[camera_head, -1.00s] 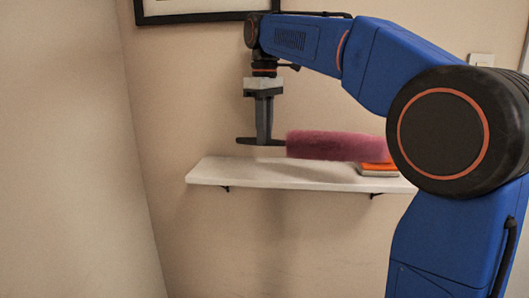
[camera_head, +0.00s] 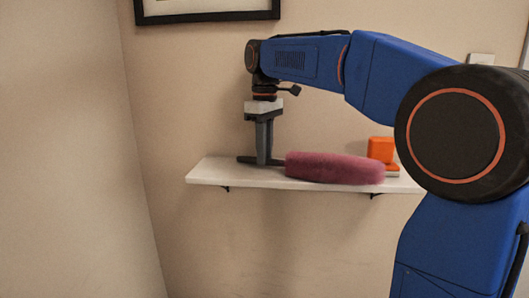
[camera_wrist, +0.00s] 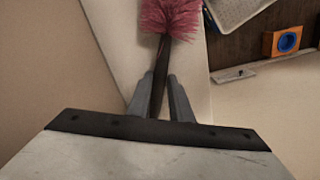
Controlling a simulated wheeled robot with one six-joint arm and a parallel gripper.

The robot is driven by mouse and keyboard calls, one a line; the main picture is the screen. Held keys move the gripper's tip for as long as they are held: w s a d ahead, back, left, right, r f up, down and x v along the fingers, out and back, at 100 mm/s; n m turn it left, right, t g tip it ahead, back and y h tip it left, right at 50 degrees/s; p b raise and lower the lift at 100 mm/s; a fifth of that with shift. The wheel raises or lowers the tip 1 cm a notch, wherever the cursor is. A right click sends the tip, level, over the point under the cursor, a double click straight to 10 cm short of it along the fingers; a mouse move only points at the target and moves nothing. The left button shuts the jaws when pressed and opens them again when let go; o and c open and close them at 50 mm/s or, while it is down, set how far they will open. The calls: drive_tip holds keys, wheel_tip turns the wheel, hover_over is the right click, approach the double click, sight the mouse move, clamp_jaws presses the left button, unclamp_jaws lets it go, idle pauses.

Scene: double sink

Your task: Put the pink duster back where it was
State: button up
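The pink duster (camera_head: 334,168) lies lengthwise along the white wall shelf (camera_head: 215,176), its fluffy head to the right and its dark handle to the left. It looks to be at or just above the shelf surface; I cannot tell if it fully rests. My gripper (camera_head: 264,160) points straight down over the left part of the shelf, with its fingers around the handle. In the wrist view the handle runs between the two fingers of my gripper (camera_wrist: 162,100), and the pink head of the duster (camera_wrist: 170,15) is beyond them. The fingers look closed on the handle.
An orange object (camera_head: 381,150) stands on the shelf behind the duster's right end. A framed picture (camera_head: 205,10) hangs above. A wall meets at the left, and the shelf's left end is bare. The wrist view shows an orange block with a blue ring (camera_wrist: 286,42) lower down.

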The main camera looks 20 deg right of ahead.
drive_tip(key=shift+o, duration=1.4)
drive_tip(key=shift+r, duration=0.15)
wheel_tip(320, 180, up, 12)
